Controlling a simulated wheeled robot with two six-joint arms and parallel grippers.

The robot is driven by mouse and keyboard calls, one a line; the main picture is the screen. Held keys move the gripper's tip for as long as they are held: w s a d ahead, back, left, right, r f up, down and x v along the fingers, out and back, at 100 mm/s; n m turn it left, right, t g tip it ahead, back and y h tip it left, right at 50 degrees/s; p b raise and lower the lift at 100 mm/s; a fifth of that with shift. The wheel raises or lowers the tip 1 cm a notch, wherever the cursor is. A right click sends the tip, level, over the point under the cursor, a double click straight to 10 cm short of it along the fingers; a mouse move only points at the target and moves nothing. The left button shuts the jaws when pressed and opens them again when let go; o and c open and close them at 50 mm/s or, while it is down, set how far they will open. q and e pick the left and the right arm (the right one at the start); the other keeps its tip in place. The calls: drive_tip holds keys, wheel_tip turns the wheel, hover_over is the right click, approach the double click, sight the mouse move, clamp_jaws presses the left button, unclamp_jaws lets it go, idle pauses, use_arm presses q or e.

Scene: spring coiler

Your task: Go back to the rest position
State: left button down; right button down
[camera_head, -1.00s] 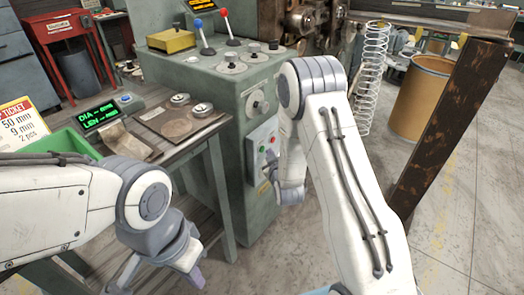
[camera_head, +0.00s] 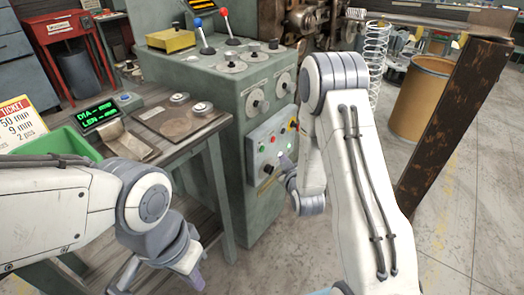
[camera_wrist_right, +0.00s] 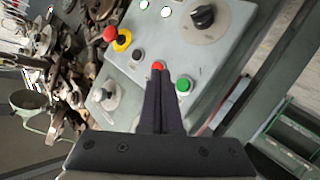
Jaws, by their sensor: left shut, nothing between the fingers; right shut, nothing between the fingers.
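My left gripper (camera_head: 192,272) hangs at the lower left in the head view, beside the wooden bench, shut and empty. My right gripper (camera_head: 286,165) is in front of the coiler's lower button panel (camera_head: 262,146) and partly hidden by my own arm. In the right wrist view the right gripper's dark fingers (camera_wrist_right: 162,80) are together with nothing between them. Their tips overlap the panel near a red button (camera_wrist_right: 159,66) and a green button (camera_wrist_right: 183,85). I cannot tell whether they touch the panel.
The green coiler cabinet (camera_head: 228,97) stands at the centre. The bench (camera_head: 205,127) holds a display (camera_head: 100,114) and a green bin (camera_head: 55,141). A wire spring (camera_head: 376,55), a drum (camera_head: 421,98) and a rusty post (camera_head: 458,120) are at the right.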

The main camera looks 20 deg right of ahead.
idle(0.7)
drive_tip(key=s+a+r+n+g+y, duration=0.15)
drive_tip(key=s+a+g, duration=0.3)
drive_tip(key=a, duration=0.45)
drive_tip(key=s+a+r+g+y, duration=0.2)
drive_tip(key=s+a+r+g, duration=0.1)
drive_tip(key=s+a, duration=0.4)
drive_tip(key=s+a+r+n+g+h, duration=0.1)
drive_tip(key=s+r+g, duration=0.25)
drive_tip(key=s, duration=0.85)
drive_tip(key=s+a+r+n+g, duration=0.1)
drive_tip(key=s+a+r+g, duration=0.2)
drive_tip(key=s, duration=0.9)
wheel_tip(320, 180, up, 16)
drive_tip(key=w+d+p, duration=0.1)
drive_tip(key=p, duration=1.5)
drive_tip(key=shift+d+m+g, duration=0.2)
drive_tip(key=shift+m+g, duration=0.1)
drive_tip(key=shift+m, duration=0.05)
